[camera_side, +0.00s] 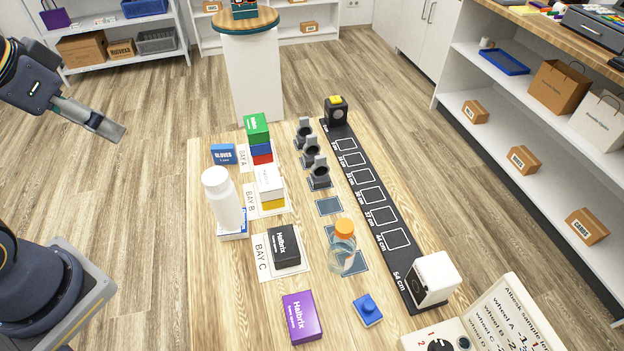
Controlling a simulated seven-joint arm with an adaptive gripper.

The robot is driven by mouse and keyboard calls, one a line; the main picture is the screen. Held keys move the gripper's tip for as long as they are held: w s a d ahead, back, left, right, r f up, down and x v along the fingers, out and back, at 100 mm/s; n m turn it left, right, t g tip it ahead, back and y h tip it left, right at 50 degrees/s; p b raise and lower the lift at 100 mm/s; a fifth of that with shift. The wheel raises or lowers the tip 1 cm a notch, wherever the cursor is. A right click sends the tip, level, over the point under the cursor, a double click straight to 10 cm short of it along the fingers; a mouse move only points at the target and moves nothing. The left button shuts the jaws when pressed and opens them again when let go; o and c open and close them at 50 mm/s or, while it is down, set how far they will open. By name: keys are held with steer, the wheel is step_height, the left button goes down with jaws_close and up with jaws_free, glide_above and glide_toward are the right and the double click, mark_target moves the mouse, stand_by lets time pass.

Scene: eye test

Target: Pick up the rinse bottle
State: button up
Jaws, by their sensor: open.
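Two bottles stand on the wooden table, and I see no readable label to tell which is the rinse bottle. One is a clear bottle with an orange cap (342,257), upright on the dark marked squares right of the black box. The other is a plain white bottle (226,203), upright at the table's left side beside Bay B. A small white and blue item shows at its base. My gripper (112,127) is at the upper left, off the table and apart from both bottles. It is open, with nothing seen in it.
Near the bottles are a black Halbrix box (285,248), a purple box (301,317), a blue block (367,309) and stacked coloured boxes (258,130). Several grey holders (318,172) stand in a row left of the black scale strip (372,198). The table's front left is bare.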

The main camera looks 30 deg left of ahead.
steer(key=w+d+r, duration=0.4)
steer(key=w+r, duration=0.3)
steer(key=w, duration=0.3)
steer(key=m+g, duration=0.5)
steer(key=g, duration=0.1)
glide_above(344, 223)
step_height(344, 223, down, 23)
steer(key=shift+r, duration=0.2)
step_height(344, 223, down, 10)
steer(key=shift+r, duration=0.1)
steer(key=f, duration=0.6)
steer(key=shift+d, duration=0.3)
steer(key=shift+r, duration=0.1)
steer(key=c, duration=1.3)
